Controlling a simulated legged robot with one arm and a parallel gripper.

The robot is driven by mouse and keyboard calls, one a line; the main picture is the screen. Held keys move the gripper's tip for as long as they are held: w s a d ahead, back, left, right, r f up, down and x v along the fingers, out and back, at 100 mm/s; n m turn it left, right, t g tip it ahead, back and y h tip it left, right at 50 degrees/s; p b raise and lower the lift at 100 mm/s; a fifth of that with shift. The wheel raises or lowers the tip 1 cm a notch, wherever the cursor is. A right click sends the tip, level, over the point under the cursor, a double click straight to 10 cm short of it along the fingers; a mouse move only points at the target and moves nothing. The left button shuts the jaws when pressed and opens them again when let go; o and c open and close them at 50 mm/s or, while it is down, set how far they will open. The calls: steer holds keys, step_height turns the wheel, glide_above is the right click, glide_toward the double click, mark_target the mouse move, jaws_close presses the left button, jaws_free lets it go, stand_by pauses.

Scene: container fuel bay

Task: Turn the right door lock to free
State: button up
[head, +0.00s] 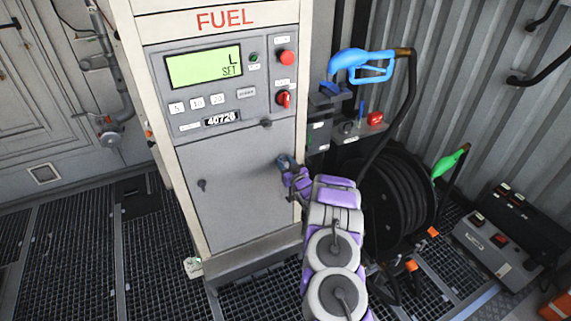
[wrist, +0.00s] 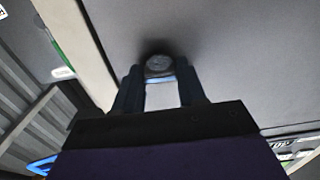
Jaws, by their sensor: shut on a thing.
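The grey fuel cabinet door (head: 235,170) fills the lower part of the fuel dispenser in the head view. My gripper (head: 284,160) is at the right edge of this door, and its fingers hide the lock there. In the wrist view my gripper (wrist: 159,77) is shut on the right door lock (wrist: 158,65), a small round dark grey knob on the door face. One finger is on each side of it. The lock's turn position cannot be made out. A second small dark lock (head: 202,185) is on the left of the door, free of my gripper.
A display panel (head: 205,68) with buttons and a red switch (head: 284,99) is above the door. A blue nozzle (head: 360,66) and a black hose reel (head: 400,190) stand close on the right. A grey control box (head: 500,245) is farther right. Grating floor is open at left.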

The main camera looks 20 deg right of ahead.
steer(key=shift+c, duration=1.4)
steer(key=shift+m, duration=0.3)
steer(key=m+p, duration=0.2)
steer(key=m, duration=0.1)
steer(key=shift+d+r+m, duration=0.1)
steer(key=shift+r+m, duration=0.05)
steer(key=shift+m, duration=0.25)
steer(key=m+p, duration=0.2)
steer(key=m, duration=0.2)
steer(key=shift+m, duration=0.3)
steer(key=m+p, duration=0.2)
steer(key=m, duration=0.3)
steer(key=shift+d, duration=0.1)
steer(key=shift+m+p, duration=0.7)
steer(key=shift+m, duration=1.3)
